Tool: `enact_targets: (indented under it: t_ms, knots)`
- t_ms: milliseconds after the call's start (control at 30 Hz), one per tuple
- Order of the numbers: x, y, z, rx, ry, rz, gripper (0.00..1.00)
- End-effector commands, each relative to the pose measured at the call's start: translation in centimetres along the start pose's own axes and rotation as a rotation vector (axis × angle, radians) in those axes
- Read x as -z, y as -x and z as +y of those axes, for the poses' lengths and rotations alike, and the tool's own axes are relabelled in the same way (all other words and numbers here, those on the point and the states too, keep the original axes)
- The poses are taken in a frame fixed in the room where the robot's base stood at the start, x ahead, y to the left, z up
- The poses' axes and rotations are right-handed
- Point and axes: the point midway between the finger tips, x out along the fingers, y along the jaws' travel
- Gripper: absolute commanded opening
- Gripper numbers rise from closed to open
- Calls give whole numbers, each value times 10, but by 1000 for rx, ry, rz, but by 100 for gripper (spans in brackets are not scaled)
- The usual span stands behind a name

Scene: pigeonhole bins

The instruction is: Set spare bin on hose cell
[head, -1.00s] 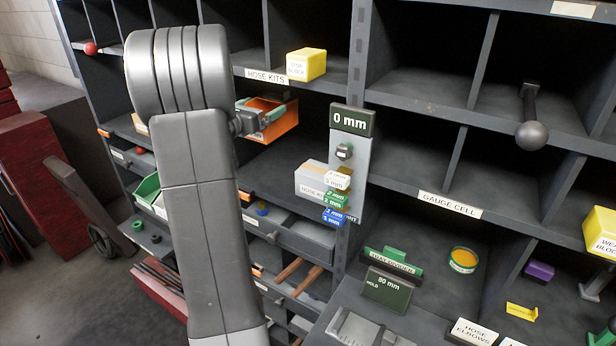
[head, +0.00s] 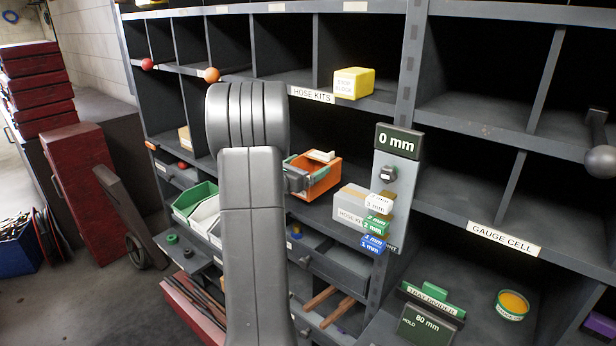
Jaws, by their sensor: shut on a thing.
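An orange bin (head: 322,181) with a pale piece in or on it is at the middle of the head view, in the cell below the HOSE KITS label (head: 311,95). My gripper (head: 300,180) is shut on the bin's left side, with green showing at its fingers. My arm hides part of the gripper and of that cell. I cannot tell whether the bin touches the shelf.
A yellow stop block (head: 353,83) stands on the shelf edge above. A pale labelled box (head: 351,207) and the 0 mm post (head: 397,150) with coloured tags stand right of the bin. Green and white bins (head: 195,200) are at lower left.

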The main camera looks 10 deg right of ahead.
Motion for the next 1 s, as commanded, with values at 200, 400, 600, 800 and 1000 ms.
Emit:
enact_targets:
  t_ms: [200, 400, 600, 800, 1000]
  knots:
    - [28, 0, 0, 0, 2, 1, 59]
    - [29, 0, 0, 0, -2, -1, 59]
    - [33, 0, 0, 0, 0, 1, 97]
    - [32, 0, 0, -1, 0, 1, 100]
    - [30, 5, 1, -3, 0, 1, 100]
